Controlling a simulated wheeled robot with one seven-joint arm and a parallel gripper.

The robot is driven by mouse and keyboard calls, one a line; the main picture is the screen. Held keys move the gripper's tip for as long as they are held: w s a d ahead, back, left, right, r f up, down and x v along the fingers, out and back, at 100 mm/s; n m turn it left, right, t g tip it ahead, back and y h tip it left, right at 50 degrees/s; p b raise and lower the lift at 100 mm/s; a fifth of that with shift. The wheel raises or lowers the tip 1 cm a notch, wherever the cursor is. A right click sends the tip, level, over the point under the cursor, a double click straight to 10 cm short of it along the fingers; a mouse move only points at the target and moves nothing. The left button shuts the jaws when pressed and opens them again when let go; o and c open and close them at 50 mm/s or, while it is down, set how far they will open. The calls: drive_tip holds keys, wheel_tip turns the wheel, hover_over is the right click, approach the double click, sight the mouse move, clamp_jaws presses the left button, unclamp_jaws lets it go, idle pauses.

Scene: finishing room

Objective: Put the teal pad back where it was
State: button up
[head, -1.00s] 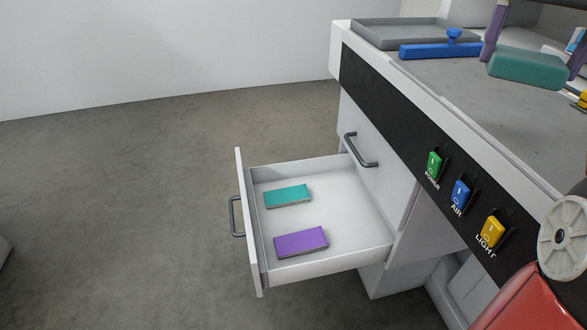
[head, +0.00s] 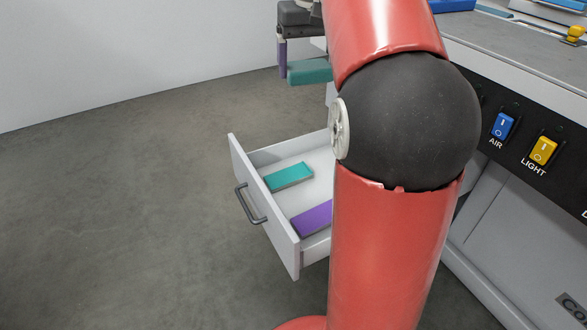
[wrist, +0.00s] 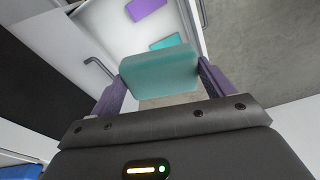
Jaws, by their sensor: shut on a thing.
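My gripper (head: 303,70) has purple fingers and is shut on a thick teal pad (head: 312,71). In the wrist view the held pad (wrist: 158,72) spans between both fingers. The pad is in the air above the open white drawer (head: 262,205), toward its far side in the head view. In the drawer lie a flat teal piece (head: 289,177) and a flat purple piece (head: 312,218), apart from each other. Both also show in the wrist view, the teal one (wrist: 166,42) partly behind the held pad. My red arm hides the right part of the drawer.
A bench with a grey top (head: 510,40) stands at the right. Its black front strip carries a blue AIR switch (head: 502,125) and a yellow LIGHT switch (head: 542,150). A yellow-topped item (head: 574,35) is on the bench. The floor left of the drawer is clear.

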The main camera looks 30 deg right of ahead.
drive_tip(key=shift+w+d+f+n+b, duration=0.45)
drive_tip(key=shift+w+f+b, duration=0.9)
drive_tip(key=shift+f, duration=5.7)
drive_tip(key=shift+w+d+f+n+b, duration=0.6)
drive_tip(key=shift+f+b, duration=1.3)
drive_tip(key=shift+f, duration=5.2)
drive_tip(key=shift+w+d+f+n+b, duration=0.2)
drive_tip(key=shift+w+f+b, duration=1.25)
drive_tip(key=shift+f, duration=5.6)
drive_tip(key=shift+s+a, duration=0.1)
drive_tip(key=shift+s, duration=0.1)
